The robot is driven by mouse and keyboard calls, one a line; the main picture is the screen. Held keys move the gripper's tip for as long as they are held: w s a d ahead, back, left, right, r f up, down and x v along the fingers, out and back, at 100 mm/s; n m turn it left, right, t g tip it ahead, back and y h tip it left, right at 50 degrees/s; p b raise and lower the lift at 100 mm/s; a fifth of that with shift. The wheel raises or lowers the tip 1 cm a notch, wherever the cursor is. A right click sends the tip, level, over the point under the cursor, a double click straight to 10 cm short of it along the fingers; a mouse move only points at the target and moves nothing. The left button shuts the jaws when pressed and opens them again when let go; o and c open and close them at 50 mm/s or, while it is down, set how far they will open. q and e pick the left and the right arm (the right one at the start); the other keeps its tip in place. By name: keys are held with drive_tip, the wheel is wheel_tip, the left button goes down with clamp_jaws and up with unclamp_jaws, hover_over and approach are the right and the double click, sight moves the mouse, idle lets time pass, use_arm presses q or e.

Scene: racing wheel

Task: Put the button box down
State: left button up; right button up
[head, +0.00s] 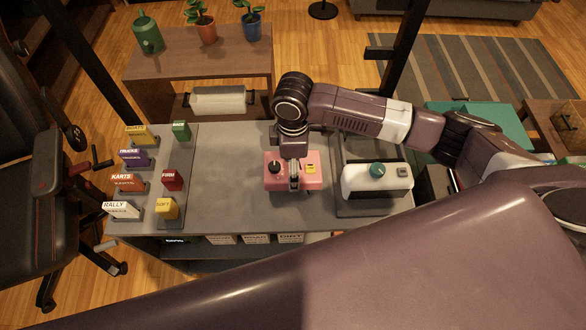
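A pink button box (312,174) with a black knob and a yellow panel is at the middle of the grey tabletop (230,200). My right gripper (293,183) points down at the middle of this box, its fingers overlapping the box. The fingers show nearly edge-on, so I cannot tell whether they are shut on it. I also cannot tell whether the box's underside touches the tabletop. My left gripper is out of view.
A white box (376,182) with a green knob sits on a dark tray to the right. Several labelled coloured blocks, such as a red one (172,180), stand at the left. The tabletop between is clear. A black chair (35,190) is at far left; a wooden shelf (200,62) stands behind.

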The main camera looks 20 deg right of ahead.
drive_tip(key=shift+w+f, duration=0.1)
drive_tip(key=shift+f, duration=1.05)
drive_tip(key=shift+f, duration=0.1)
drive_tip(key=o, duration=2.1)
wheel_tip(320, 180, up, 12)
drive_tip(key=shift+r+b, duration=0.1)
drive_tip(key=shift+b, duration=0.25)
